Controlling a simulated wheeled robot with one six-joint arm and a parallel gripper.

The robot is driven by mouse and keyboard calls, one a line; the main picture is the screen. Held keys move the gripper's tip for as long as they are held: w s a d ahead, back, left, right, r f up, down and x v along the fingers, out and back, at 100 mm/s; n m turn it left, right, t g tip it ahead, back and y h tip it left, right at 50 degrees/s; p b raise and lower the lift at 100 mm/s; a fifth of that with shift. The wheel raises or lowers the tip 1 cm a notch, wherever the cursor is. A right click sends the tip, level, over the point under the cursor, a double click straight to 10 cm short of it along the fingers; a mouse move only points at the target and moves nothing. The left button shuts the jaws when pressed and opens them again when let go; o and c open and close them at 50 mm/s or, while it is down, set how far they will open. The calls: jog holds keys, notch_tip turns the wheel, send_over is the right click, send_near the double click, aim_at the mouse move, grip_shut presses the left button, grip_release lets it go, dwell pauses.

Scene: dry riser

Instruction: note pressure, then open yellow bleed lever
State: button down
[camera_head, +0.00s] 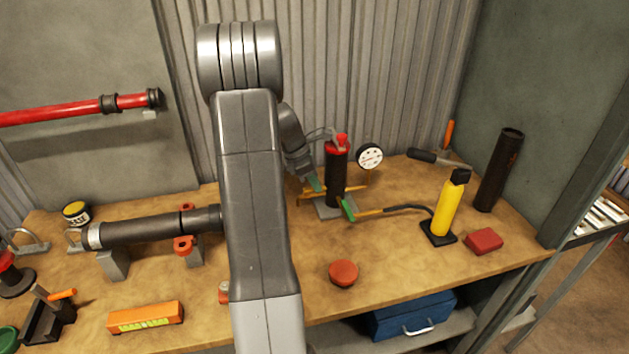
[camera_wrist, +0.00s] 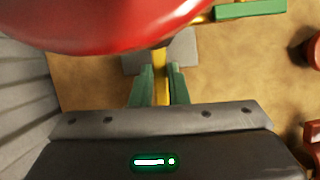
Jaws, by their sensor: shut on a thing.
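The pressure gauge (camera_head: 370,156) has a white dial and black rim; its reading is too small to make out. It is beside a dark upright cylinder (camera_head: 336,178) with a red top (camera_head: 341,143). The yellow lever (camera_wrist: 161,78) is between the green fingertips of my gripper (camera_wrist: 163,85) in the wrist view, and the jaws are shut on it. In the head view my gripper (camera_head: 316,186) is at the left of the cylinder, low down. The red top (camera_wrist: 150,20) fills the upper left of the wrist view, hiding what is behind it.
A green-ended piece (camera_head: 347,209) and dark hose lie right of the cylinder. A yellow cylinder (camera_head: 449,205), red block (camera_head: 484,241) and dark tube (camera_head: 498,170) stand further right. A red cap (camera_head: 343,273) lies in front. My arm hides part of the bench (camera_head: 395,255).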

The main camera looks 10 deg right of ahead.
dwell(0.3)
jog(key=c, duration=1.4)
grip_release()
jog(key=v, duration=1.4)
jog(key=shift+b, duration=0.45)
jog(key=shift+f, duration=0.15)
jog(key=p+x, duration=0.1)
jog(key=x, duration=1.2)
jog(key=shift+d+f, duration=0.2)
jog(key=shift+f, duration=0.1)
